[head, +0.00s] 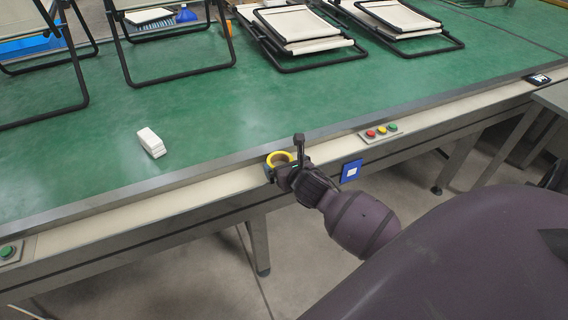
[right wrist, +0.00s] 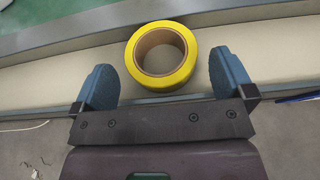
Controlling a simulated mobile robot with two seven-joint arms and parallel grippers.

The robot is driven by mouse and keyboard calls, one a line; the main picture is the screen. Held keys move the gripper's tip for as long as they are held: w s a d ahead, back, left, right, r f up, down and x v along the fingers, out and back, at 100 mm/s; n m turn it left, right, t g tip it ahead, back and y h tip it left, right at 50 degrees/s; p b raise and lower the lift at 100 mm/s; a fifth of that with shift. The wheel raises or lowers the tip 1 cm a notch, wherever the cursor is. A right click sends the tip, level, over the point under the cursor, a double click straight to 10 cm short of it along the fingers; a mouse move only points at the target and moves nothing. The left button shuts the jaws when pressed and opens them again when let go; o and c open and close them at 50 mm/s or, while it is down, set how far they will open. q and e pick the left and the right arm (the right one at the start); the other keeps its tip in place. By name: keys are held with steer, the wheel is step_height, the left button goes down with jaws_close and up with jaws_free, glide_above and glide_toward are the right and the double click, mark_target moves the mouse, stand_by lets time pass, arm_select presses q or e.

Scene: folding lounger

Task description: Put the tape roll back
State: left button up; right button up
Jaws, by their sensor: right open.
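The yellow tape roll (head: 282,158) lies on the pale front ledge of the green work table in the head view. In the right wrist view the yellow tape roll (right wrist: 161,57) lies flat, with its brown core showing. My right gripper (head: 283,166) is at the ledge, right at the roll. In the right wrist view my right gripper (right wrist: 160,80) is open, with one blue-grey finger on each side of the roll and a gap on both sides. My left gripper is not in view.
A white block (head: 151,142) lies on the green table (head: 200,110). Folded loungers (head: 300,30) lie at the back, and black frames (head: 170,75) stand at the left. A button box (head: 378,132) sits on the ledge right of my gripper. The table's middle is clear.

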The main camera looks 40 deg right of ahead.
steer(key=p+v, duration=0.2)
steer(key=v, duration=0.7)
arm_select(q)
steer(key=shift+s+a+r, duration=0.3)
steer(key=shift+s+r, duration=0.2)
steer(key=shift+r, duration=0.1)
arm_select(e)
steer(key=s+a+f+m+y, duration=0.1)
steer(key=s+a+f+m, duration=0.1)
steer(key=s+m, duration=0.4)
steer(key=s+a+f+m+g+y, duration=0.1)
steer(key=s+a+f+m, duration=0.2)
steer(key=m, duration=1.2)
steer(key=s+a+f+m+g+y, duration=0.1)
steer(key=s+a+f+m, duration=0.2)
steer(key=s+m, duration=0.7)
steer(key=shift+a+f+m, duration=0.15)
steer(key=shift+f+m, duration=0.25)
steer(key=shift+m, duration=0.3)
steer(key=shift+s, duration=0.1)
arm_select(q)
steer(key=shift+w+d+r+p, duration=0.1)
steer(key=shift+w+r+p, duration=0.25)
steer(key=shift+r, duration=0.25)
arm_select(e)
steer(key=shift+r, duration=0.25)
